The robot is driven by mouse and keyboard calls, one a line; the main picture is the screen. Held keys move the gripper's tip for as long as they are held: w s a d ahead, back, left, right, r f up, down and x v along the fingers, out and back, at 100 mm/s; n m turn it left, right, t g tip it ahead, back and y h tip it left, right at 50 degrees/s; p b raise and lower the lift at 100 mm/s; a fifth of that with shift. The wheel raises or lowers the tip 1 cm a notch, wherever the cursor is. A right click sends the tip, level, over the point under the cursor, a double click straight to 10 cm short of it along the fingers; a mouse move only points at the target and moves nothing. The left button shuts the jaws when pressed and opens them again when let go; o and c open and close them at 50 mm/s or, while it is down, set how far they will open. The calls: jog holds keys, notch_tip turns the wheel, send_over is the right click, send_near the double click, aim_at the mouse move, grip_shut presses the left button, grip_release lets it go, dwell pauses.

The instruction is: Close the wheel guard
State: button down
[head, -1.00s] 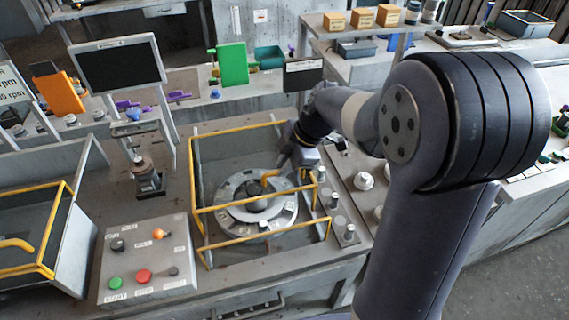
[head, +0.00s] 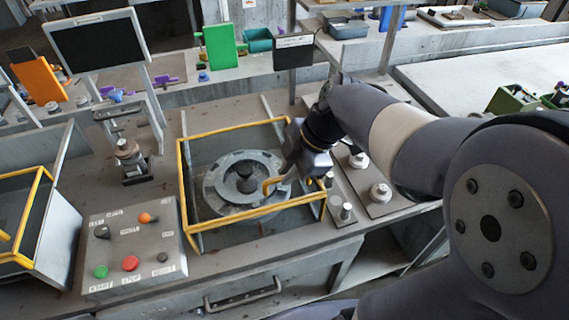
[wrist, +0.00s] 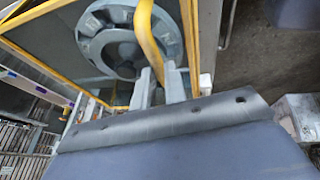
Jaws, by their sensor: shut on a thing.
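The wheel guard is a yellow-edged frame (head: 232,127) with clear-looking panels, around and above the round grey wheel (head: 222,180) on the bench. In the head view its yellow edges form one rectangle, and its front bar (head: 235,220) runs across in front of the wheel. A bent yellow handle (head: 270,186) shows beside my gripper (head: 286,178) at the guard's right side. In the wrist view my gripper (wrist: 165,88) is shut on this yellow handle (wrist: 147,35), with the wheel (wrist: 105,38) behind it. The exact contact is partly hidden by the fingers.
A control panel (head: 130,248) with green, red and orange knobs sits left of the guard. Another yellow-edged guard (head: 25,172) is at the far left. A dark sign (head: 293,52) stands behind.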

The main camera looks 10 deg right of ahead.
jog(key=shift+s, duration=0.1)
jog(key=c, duration=1.5)
grip_release()
jog(key=shift+s, duration=0.1)
jog(key=shift+o, duration=0.2)
jog(key=v, duration=1.1)
jog(key=shift+b, duration=0.3)
jog(key=shift+f, duration=0.15)
jog(key=x, duration=1)
jog(key=shift+a+p, duration=0.1)
jog(key=shift+p, duration=0.25)
jog(key=shift+w+a+f, duration=0.15)
jog(key=shift+w+f, duration=0.05)
jog(key=shift+f, duration=0.1)
jog(key=shift+w+a+p, duration=0.1)
jog(key=shift+w+p, duration=0.3)
jog(key=shift+w, duration=0.4)
